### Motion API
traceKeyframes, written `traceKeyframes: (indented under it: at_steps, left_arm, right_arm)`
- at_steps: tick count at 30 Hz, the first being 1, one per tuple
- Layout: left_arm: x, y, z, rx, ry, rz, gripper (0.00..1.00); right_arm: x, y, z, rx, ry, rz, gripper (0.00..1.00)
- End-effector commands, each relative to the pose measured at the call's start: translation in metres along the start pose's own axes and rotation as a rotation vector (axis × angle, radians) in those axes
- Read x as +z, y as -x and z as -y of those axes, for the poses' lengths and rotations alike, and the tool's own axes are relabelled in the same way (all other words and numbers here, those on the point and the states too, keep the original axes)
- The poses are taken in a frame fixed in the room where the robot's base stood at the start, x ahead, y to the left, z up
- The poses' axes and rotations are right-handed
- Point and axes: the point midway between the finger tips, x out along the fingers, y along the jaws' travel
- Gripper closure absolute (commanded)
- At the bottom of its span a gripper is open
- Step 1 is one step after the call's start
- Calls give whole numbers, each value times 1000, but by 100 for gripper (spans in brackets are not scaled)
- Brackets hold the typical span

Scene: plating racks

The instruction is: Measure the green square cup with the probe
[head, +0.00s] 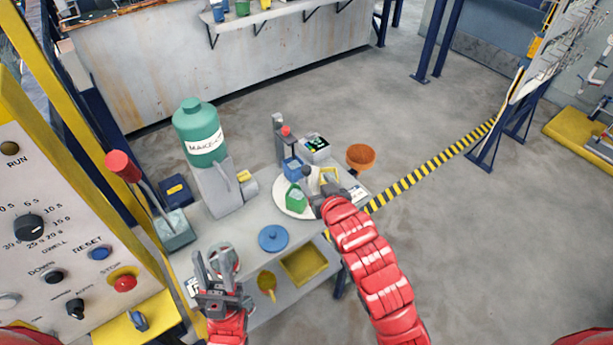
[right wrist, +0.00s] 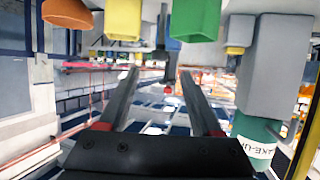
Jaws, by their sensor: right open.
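The green square cup (head: 295,196) stands on a round white plate (head: 292,213) on the grey bench; it also shows in the right wrist view (right wrist: 195,20), where the scene appears upside down. A blue block-like item (head: 291,168) and a yellow cup (head: 328,177) stand close by; the yellow cup also shows in the right wrist view (right wrist: 123,20). My right gripper (head: 316,196) is open and empty, just right of the green cup; its fingers (right wrist: 158,72) are apart. I cannot make out the probe for certain. My left gripper (head: 216,268) looks open at the bench's front left.
A grey post with a red knob (head: 286,131) and a box with a green display (head: 315,147) stand behind the plate. An orange bowl (head: 360,155) is right. A blue disc (head: 272,238) lies in front. A control panel (head: 60,220) fills the left.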

Motion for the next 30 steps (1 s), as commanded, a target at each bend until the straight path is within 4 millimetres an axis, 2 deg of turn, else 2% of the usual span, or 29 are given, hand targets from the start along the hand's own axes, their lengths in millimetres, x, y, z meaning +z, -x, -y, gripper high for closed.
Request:
traceKeyframes:
  at_steps: [1,9,15,21,30]
  left_arm:
    - [-1,-7,0,0,0,0,61]
    - [-3,-21,1,0,0,1,61]
    - [-4,-27,1,0,0,1,61]
    - [-5,-29,2,0,0,1,61]
    - [-5,-29,1,0,0,1,61]
  right_arm:
    - [-4,-8,0,0,0,5,34]
    - [-4,-51,0,0,0,3,34]
    - [-1,-74,0,1,0,5,34]
    - [-2,-84,0,0,1,-1,34]
    - [-1,-86,0,0,0,0,34]
